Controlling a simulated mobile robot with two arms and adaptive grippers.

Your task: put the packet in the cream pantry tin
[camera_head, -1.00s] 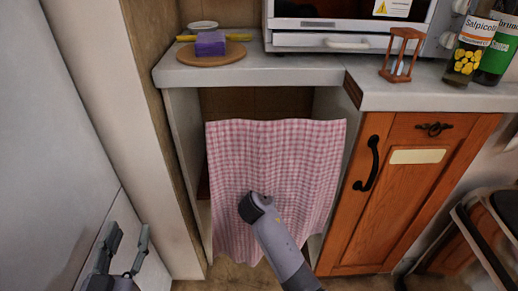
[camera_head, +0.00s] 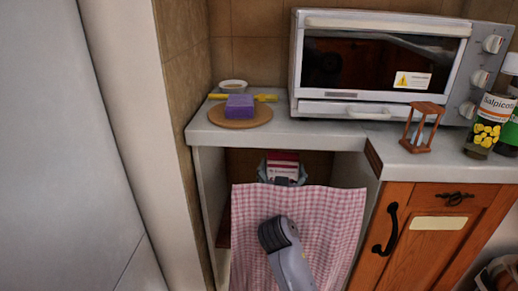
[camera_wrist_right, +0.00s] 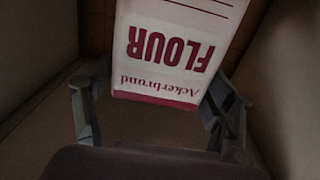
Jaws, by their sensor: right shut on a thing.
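The packet (camera_head: 283,160) is a white and dark red flour packet. In the head view its upper part shows above the top edge of the checked curtain, inside the dark open cupboard bay. In the right wrist view the packet (camera_wrist_right: 165,50) fills the upper middle, its FLOUR lettering upside down. My right gripper (camera_head: 282,180) is shut on it, one finger at each side; the gripper also shows in the wrist view (camera_wrist_right: 152,88). The curtain hides what is below. The cream pantry tin is not in view, nor is my left gripper.
A pink checked curtain (camera_head: 335,215) hangs across the bay, with my arm before it. Above, the counter (camera_head: 250,138) holds a round board (camera_head: 262,120) with a purple block (camera_head: 239,106), an oven (camera_head: 375,65), an hourglass (camera_head: 421,128) and bottles (camera_head: 487,125).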

